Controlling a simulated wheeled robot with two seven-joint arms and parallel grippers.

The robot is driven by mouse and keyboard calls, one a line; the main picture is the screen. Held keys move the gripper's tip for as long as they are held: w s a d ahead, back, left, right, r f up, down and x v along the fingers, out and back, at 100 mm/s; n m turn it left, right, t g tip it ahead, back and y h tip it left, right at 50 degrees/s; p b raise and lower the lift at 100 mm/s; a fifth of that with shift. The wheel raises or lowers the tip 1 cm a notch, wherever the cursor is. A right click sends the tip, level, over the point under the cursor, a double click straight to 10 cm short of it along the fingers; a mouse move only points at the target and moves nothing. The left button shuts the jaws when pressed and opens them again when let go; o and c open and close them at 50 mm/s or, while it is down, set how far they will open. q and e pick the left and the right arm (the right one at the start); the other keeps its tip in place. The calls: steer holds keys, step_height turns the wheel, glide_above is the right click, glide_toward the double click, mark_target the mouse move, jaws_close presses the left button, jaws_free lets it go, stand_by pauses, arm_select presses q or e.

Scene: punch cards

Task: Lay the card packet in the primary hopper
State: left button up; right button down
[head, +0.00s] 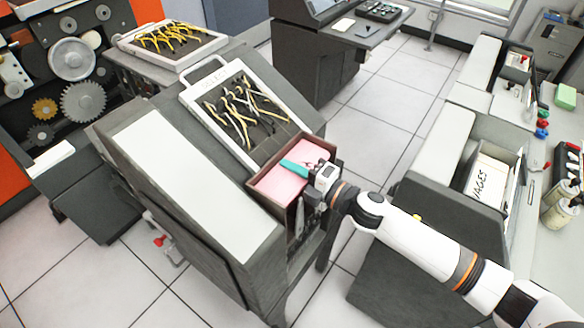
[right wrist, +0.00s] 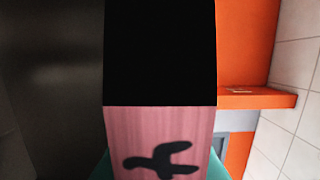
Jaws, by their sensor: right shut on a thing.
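The pink card packet (head: 276,185) appears within the brown walls of an open hopper (head: 259,200) at the right end of the dark grey machine. I cannot tell whether it rests on the hopper floor. My right gripper (head: 295,168), with teal fingers, is shut on the packet from the right side. In the right wrist view the packet (right wrist: 120,135) shows pink with a black mark, between the teal fingers (right wrist: 160,165). The gripper covers part of the packet in the head view. My left gripper is not in view.
A pale flat panel (head: 190,190) lies to the left. A grey unit with a drawer of labelled cards (head: 491,180) stands to the right. Tiled floor is open between them.

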mark_target(292, 212)
steer(key=shift+f, duration=0.15)
step_height(292, 212, down, 13)
steer(key=b, duration=1.1)
steer(key=shift+f, duration=0.2)
steer(key=shift+s+f, duration=0.1)
